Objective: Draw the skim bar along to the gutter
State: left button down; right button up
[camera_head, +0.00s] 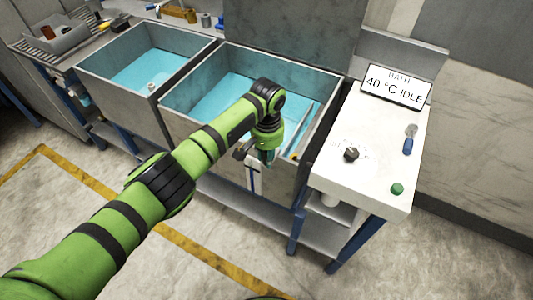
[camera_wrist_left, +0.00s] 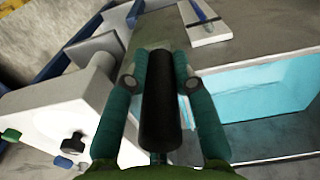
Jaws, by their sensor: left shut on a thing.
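My left gripper (camera_head: 264,157) reaches over the near wall of the right-hand bath (camera_head: 178,121), which holds blue water (camera_head: 222,100). In the left wrist view its two teal fingers (camera_wrist_left: 160,88) are shut on a black cylindrical grip (camera_wrist_left: 160,110), which I take to be the skim bar's handle. The rest of the bar is hidden by my gripper and arm. A thin pale strip (camera_head: 303,130) runs along the bath's right side; I cannot tell whether it is the gutter. My right gripper is not in view.
A sign (camera_head: 396,87) reads 40 °C IDLE. A second bath (camera_head: 100,71) stands left.

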pick_arm(q)
jog(key=c, duration=1)
grip_release()
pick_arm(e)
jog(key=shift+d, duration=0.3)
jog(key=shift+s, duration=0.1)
pick_arm(q)
notch_tip(320, 180, up, 12)
jog(key=shift+s+f, duration=0.1)
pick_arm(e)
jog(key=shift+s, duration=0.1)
